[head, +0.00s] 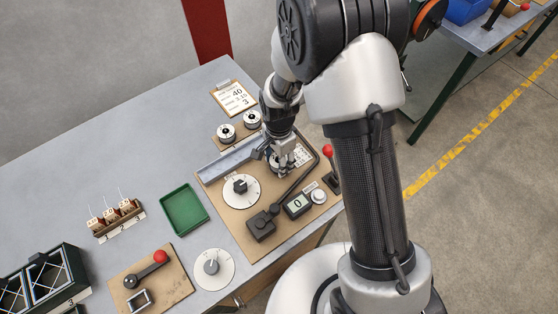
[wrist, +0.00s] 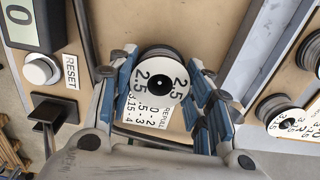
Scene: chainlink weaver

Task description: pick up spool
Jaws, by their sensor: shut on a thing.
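A spool (wrist: 160,82) with a white label marked 2.5 and a dark rim sits between my fingers in the wrist view. My gripper (wrist: 166,88) is shut on it, with a blue-edged finger on each side. In the head view my gripper (head: 281,165) is over the right part of the brown board, and the spool there is mostly hidden by the fingers. Two other white-topped spools, a left one (head: 226,132) and a right one (head: 252,118), stand at the back of the bench. Whether the held spool touches the board cannot be told.
The brown board (head: 225,205) holds a dial (head: 241,190), a counter showing 0 (head: 298,205), a reset button (head: 318,196) and a red-knobbed lever (head: 329,160). A metal channel (head: 228,162) lies left of my gripper. A green tray (head: 185,209) stands farther left, with bare bench around it.

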